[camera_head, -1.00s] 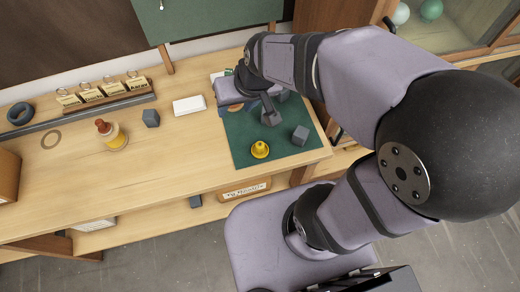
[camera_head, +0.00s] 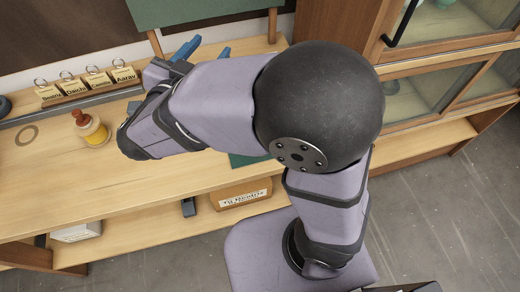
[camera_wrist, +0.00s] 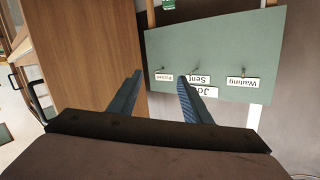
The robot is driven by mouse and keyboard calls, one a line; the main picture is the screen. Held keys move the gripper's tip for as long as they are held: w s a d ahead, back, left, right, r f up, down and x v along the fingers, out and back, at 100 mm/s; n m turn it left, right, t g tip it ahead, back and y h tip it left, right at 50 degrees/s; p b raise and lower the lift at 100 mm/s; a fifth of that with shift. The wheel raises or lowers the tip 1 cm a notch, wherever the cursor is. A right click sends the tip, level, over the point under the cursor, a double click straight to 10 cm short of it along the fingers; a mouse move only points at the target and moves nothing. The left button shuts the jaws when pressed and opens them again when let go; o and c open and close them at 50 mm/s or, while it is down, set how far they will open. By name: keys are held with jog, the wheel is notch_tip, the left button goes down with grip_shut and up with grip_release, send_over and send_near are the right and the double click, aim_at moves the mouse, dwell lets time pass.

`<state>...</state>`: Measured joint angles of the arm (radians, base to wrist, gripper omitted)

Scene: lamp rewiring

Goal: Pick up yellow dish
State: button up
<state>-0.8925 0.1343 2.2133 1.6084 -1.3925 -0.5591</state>
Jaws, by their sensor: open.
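The yellow dish does not show in either view now; my arm covers most of the green mat, where it sat a second ago. One edge of the green mat (camera_head: 247,160) shows below my arm in the head view. My gripper (camera_head: 206,49) is near the back of the bench, with its two blue fingers pointing up and apart. In the wrist view my gripper (camera_wrist: 160,76) is open and nothing is between its fingers.
A green hanging board with white labels (camera_wrist: 215,60) fills the right of the wrist view, beside a wooden panel (camera_wrist: 85,55). A bottle (camera_head: 90,130) and a rack of tags (camera_head: 90,90) stand on the left bench. A glazed cabinet (camera_head: 455,70) is at right.

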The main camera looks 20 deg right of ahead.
jog(key=s+d+f+m+g+h+b, duration=0.2)
jog(key=s+g+h+b, duration=0.3)
jog(key=s, duration=0.6)
jog(key=t+h+p, duration=0.1)
jog(key=p, duration=0.1)
send_over(242, 164)
notch_tip(242, 164, down, 24)
jog(key=shift+w+r, duration=0.1)
jog(key=shift+r, duration=0.15)
jog(key=shift+w+d+r+p, duration=0.1)
jog(key=shift+w+d+p, duration=0.3)
jog(key=shift+d, duration=0.25)
jog(key=shift+s+f+p+x, duration=0.15)
jog(key=shift+p+x, duration=0.5)
jog(key=shift+x, duration=0.8)
jog(key=shift+s+f+p+x, duration=0.1)
jog(key=shift+f+p+x, duration=0.35)
jog(key=shift+x, duration=1)
jog(key=shift+d+r, duration=0.1)
jog(key=shift+r, duration=0.1)
grip_shut()
